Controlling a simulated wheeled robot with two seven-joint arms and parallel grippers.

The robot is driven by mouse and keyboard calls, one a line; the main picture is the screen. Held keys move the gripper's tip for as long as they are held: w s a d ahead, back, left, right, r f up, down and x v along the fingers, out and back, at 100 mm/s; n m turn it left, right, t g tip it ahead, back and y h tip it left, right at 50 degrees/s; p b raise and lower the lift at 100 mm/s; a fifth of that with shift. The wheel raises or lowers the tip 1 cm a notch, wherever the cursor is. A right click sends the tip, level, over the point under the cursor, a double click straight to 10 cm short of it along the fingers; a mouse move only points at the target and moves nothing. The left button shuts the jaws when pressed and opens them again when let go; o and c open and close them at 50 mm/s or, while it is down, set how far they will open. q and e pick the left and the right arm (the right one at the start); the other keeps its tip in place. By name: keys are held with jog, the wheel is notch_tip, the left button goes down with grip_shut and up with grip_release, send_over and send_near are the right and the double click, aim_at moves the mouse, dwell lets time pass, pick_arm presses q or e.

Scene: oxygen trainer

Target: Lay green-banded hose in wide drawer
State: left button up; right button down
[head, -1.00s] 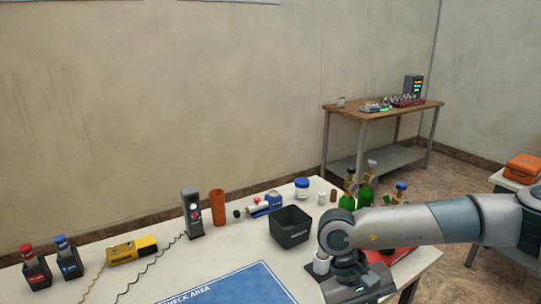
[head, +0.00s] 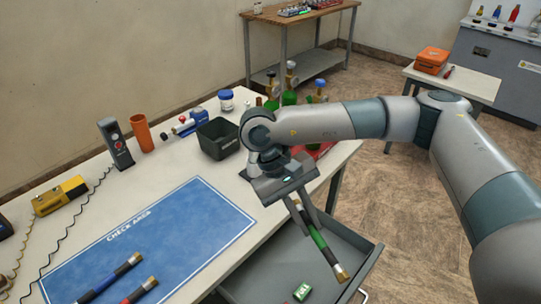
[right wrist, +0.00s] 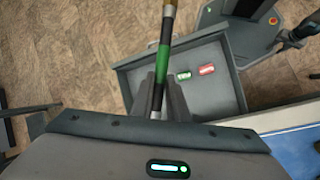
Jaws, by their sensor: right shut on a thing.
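The green-banded hose (head: 318,240) is a short black tube with a green band and brass ends. My right gripper (head: 309,213) is shut on it and holds it tilted over the open grey drawer (head: 262,272) at the table's front. In the right wrist view the hose (right wrist: 164,62) stands between the fingers (right wrist: 160,95), with the drawer (right wrist: 222,100) beyond and to its right. A green tag (head: 302,291) lies in the drawer; the right wrist view also shows a red tag (right wrist: 206,70) there. My left gripper is not in view.
A blue check-area mat (head: 170,235) covers the table front, with a blue-banded hose (head: 122,268) and a red-banded hose (head: 137,292) on it. Floor is clear right of the drawer.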

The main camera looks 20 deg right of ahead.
jog(key=shift+a, duration=0.1)
jog(key=w+a+r+n+t, duration=0.1)
jog(key=w+a+r+n, duration=0.1)
jog(key=a+r+n, duration=0.2)
jog(key=w+a+r+n+t+h, duration=0.1)
jog(key=a+r+n, duration=0.3)
jog(key=a, duration=0.5)
notch_tip(320, 180, up, 2)
jog(key=shift+w+a+r+t+h, duration=0.1)
jog(key=shift+w+a+t+h, duration=0.25)
jog(key=shift+w+t, duration=0.45)
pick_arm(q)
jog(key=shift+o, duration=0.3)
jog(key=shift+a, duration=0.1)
